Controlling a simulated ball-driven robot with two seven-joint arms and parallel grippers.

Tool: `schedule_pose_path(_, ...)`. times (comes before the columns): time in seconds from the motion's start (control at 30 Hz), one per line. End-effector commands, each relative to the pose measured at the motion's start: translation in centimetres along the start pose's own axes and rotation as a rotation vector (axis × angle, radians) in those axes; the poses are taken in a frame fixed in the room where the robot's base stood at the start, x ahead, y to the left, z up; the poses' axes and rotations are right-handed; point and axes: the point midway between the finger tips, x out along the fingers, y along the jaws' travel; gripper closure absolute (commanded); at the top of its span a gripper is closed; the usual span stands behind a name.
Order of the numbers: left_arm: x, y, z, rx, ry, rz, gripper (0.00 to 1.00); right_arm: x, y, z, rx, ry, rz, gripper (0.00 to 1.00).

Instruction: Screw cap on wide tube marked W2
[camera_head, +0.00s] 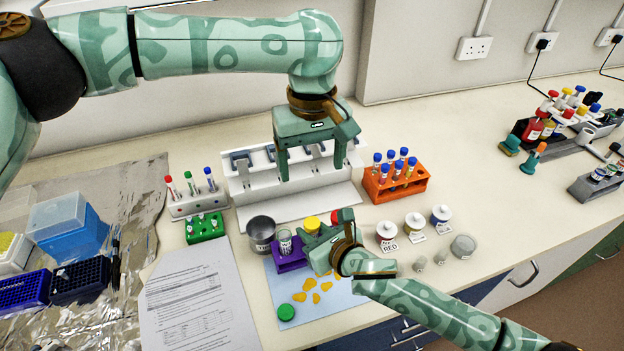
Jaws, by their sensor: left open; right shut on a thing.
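A purple rack (291,263) stands on the pale blue mat (340,294), its right part hidden by my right gripper. An uncapped clear wide tube (285,241) stands upright in its left part; its marking is too small to read. A green cap (286,312) lies on the mat's front left. My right gripper (309,248) is shut at the rack's right side, seemingly on the rack; the contact is hidden. A yellow cap (312,223) and a red cap (336,215) show just behind it. My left gripper (315,166) is open and empty, high above the bench, behind the rack.
A grey pot (261,234) stands left of the rack. Yellow pieces (308,290) lie on the mat. A white stand (245,207) and an orange tube rack (397,187) are behind; labelled jars (386,233) stand right. Paper (200,305) lies left.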

Motion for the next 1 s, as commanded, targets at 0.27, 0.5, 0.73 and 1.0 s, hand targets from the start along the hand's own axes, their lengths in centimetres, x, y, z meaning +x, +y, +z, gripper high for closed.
schedule_pose_path(0.27, -1.4, 0.0, 0.0, 0.0, -0.001, 0.0, 0.24, 0.0, 0.0, 0.0, 0.0, 0.0, 0.0, 1.0)
schedule_pose_path(0.5, -1.4, 0.0, 0.0, 0.0, -0.001, 0.0, 0.24, 0.0, 0.0, 0.0, 0.0, 0.0, 0.0, 0.59)
schedule_pose_path(0.73, -1.4, 0.0, 0.0, 0.0, -0.001, 0.0, 0.24, 0.0, 0.0, 0.0, 0.0, 0.0, 0.0, 0.5)
schedule_pose_path(1.0, -2.0, 0.0, 0.1, 0.0, 0.001, 0.001, 0.24, -1.7, 0.0, 0.0, 0.0, 0.001, 0.0, 0.5)
